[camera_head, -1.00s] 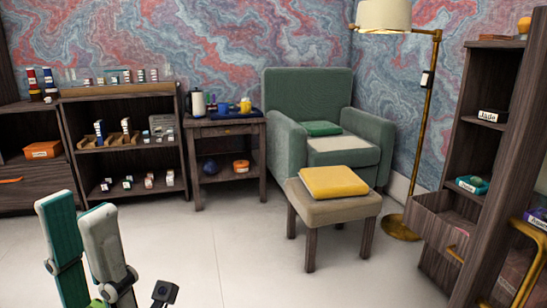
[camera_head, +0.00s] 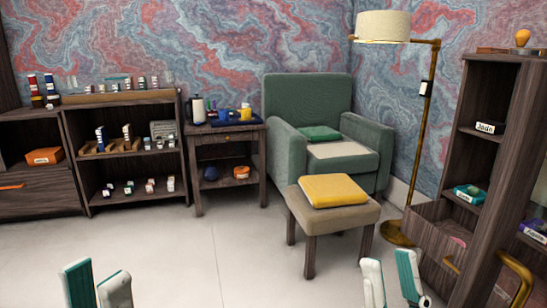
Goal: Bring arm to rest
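My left gripper (camera_head: 98,284) shows at the bottom left edge of the head view. Its two green and white fingers point up, with a gap between the tips and nothing held. My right gripper (camera_head: 391,272) shows at the bottom edge, right of centre, in front of the dark cabinet. Its two fingers also stand apart with nothing between them. Both wrists and the rest of the arms are below the picture.
A footstool (camera_head: 333,219) with a yellow cushion (camera_head: 334,190) stands in front of a green armchair (camera_head: 307,97). A tall cabinet (camera_head: 492,190) with an open drawer (camera_head: 432,240) is close to my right gripper. The floor (camera_head: 215,255) between the grippers is clear.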

